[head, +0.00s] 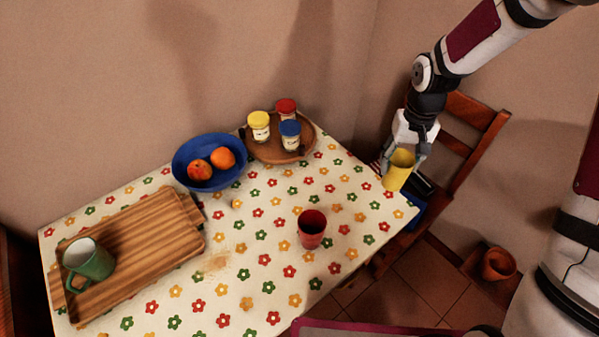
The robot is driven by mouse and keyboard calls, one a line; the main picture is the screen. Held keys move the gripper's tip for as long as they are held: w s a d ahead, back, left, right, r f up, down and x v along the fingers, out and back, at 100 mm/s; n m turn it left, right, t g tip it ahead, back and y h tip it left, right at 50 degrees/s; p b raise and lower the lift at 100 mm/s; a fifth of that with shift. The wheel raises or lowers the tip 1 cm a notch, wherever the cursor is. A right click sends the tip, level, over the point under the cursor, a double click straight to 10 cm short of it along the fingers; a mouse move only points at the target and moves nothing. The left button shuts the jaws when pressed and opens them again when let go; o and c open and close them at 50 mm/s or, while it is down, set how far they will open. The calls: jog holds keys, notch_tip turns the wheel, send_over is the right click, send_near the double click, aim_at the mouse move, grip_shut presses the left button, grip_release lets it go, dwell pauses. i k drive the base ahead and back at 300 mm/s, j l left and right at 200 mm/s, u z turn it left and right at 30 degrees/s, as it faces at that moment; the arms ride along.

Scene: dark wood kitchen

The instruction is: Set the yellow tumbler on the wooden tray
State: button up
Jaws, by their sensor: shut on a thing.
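My gripper (411,154) is at the right of the head view, shut on the yellow tumbler (397,174). The tumbler is slightly tilted and appears held above the right end of the table; the height of the gap is hard to judge. The wooden tray (150,222), rectangular and striped, lies at the left of the table, far from my gripper. A green mug (88,262) stands on its left part; its right part is bare.
A red tumbler (311,228) stands mid-table. A blue bowl (183,177) of fruit and a round wooden board (262,154) with three lidded jars are at the back. The flowered cloth (262,290) is clear in front. A chair (470,150) stands behind my gripper.

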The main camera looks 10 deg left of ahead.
aim_at(160, 234)
jog(key=k+j+u, duration=0.15)
jog(key=u, duration=1.35)
